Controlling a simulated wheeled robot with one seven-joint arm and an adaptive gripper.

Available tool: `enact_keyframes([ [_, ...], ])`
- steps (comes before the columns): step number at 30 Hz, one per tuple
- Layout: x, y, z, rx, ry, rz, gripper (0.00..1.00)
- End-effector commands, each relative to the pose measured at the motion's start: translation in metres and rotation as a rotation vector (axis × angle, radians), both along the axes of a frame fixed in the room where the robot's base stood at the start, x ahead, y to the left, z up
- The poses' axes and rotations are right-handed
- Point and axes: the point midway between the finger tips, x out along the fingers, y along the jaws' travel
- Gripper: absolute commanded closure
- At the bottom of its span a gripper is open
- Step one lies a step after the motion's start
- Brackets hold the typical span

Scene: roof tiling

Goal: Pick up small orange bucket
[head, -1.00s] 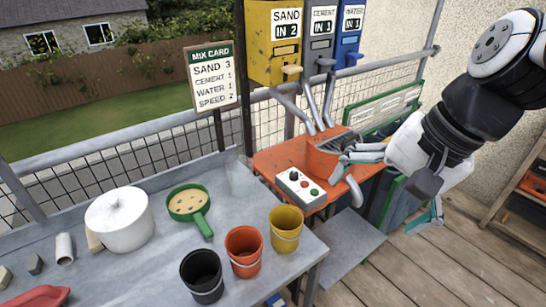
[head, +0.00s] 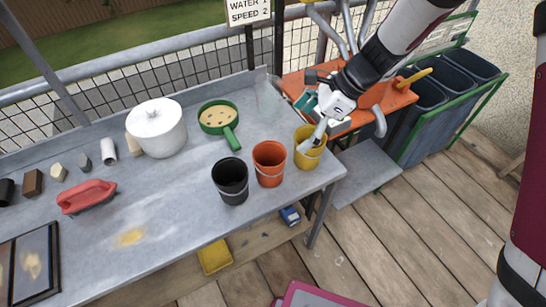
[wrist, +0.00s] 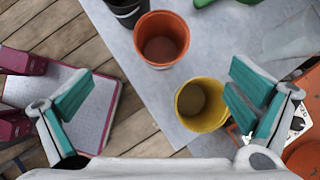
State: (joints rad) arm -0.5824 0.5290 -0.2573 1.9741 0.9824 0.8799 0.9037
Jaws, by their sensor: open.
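The small orange bucket (head: 269,165) stands upright on the grey worktable near its right front edge, between a black bucket (head: 230,181) and a yellow bucket (head: 309,157). Its open top and empty-looking inside show in the wrist view (wrist: 161,40). My gripper (head: 308,122) is open with teal finger pads, above the yellow bucket and right of the orange one. One finger overlaps the yellow bucket in the head view; I cannot tell if it touches.
A green pan (head: 217,118), a white pot (head: 157,127) and a red-handled float (head: 87,195) lie on the worktable (head: 180,205). The orange mixer (head: 398,97) stands behind my gripper. Dark bins (head: 428,108) stand at the right. The table's front middle is mostly clear.

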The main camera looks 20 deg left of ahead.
Motion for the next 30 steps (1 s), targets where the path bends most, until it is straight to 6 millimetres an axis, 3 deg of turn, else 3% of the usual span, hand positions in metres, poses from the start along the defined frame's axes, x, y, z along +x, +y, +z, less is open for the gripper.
enact_keyframes([
  [15, -0.011, 0.042, -0.067, -0.002, 0.012, -0.011, 0.0],
  [23, -0.014, 0.051, -0.081, -0.003, 0.011, -0.01, 0.0],
  [30, -0.018, 0.068, -0.107, -0.004, 0.012, -0.011, 0.0],
])
